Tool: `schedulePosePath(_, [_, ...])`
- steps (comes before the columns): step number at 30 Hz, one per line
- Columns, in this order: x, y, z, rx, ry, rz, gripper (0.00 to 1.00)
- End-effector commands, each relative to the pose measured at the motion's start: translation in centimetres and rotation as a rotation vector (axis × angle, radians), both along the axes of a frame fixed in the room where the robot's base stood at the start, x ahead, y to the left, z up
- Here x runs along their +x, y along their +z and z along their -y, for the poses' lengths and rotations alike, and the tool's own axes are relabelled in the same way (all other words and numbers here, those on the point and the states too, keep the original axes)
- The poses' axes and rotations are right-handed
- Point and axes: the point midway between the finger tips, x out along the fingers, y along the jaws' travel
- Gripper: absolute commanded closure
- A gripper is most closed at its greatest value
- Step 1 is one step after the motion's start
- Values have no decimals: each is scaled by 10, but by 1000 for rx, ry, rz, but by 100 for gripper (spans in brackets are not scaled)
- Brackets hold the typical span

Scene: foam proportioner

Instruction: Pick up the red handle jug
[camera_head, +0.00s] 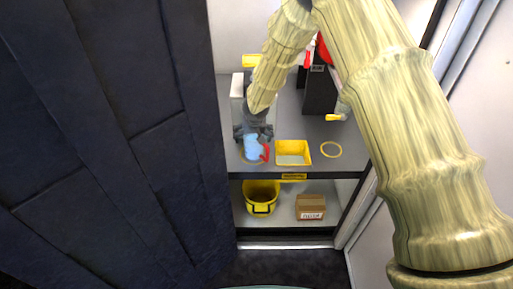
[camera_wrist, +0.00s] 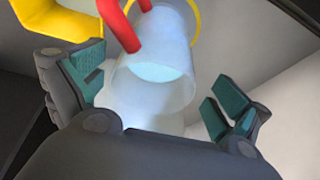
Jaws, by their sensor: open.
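The jug (camera_head: 253,147) is pale, translucent blue with a red handle (camera_head: 265,153) on its right side. It stands near the front edge of the shelf top, left of a yellow tray. In the wrist view the jug (camera_wrist: 158,75) lies between the spread fingers, its red handle (camera_wrist: 122,26) toward the upper left. My gripper (camera_head: 254,131) comes down over the jug from above and behind and hides its upper part. In the wrist view my gripper (camera_wrist: 155,90) is open, with a visible gap between the jug and the right finger.
The yellow tray (camera_head: 293,164) sits close right of the jug, with a flat yellow ring (camera_head: 331,157) beyond it. A yellow bucket (camera_head: 261,196) and cardboard box (camera_head: 310,206) stand on the lower shelf. A dark panel (camera_head: 110,140) fills the left side.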

Motion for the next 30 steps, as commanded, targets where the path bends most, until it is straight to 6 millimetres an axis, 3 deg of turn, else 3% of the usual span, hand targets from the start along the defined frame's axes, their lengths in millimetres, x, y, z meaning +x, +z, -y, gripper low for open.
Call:
schedulePosePath(10, [11, -34, 4, 1, -1, -1, 1])
schedulePosePath(21, [14, -40, 4, 0, 1, 0, 1])
schedulePosePath(23, [14, -40, 4, 0, 1, 0, 8])
schedulePosePath(30, [14, -40, 4, 1, 0, -1, 52])
